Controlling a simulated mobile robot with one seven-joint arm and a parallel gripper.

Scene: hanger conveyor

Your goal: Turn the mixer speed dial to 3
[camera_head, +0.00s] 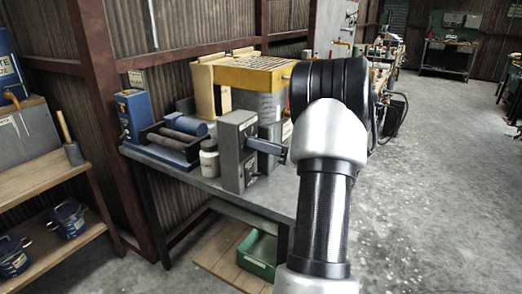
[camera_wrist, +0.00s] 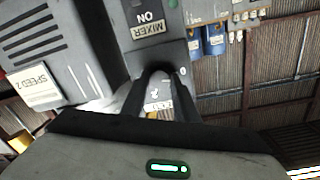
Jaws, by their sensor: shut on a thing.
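The mixer is a grey box (camera_wrist: 148,38) whose panel label reads "MIXER ON", upside down in the wrist view. It seems to be the grey upright box (camera_head: 236,150) on the bench in the head view. A white label reading "SPEED 2" (camera_wrist: 37,86) is on a grey vented housing at left. My gripper (camera_wrist: 158,74) points at the lower edge of the mixer panel, its black fingers close together around a small dark part, which seems to be the speed dial. The fingers hide most of the dial, so its pointer cannot be read.
The workbench (camera_head: 208,184) also holds a white jar (camera_head: 209,160), a blue box (camera_head: 133,115), rollers and a yellow-topped machine (camera_head: 252,74). A green bin (camera_head: 258,254) is below. Open concrete floor (camera_head: 425,190) lies to the right.

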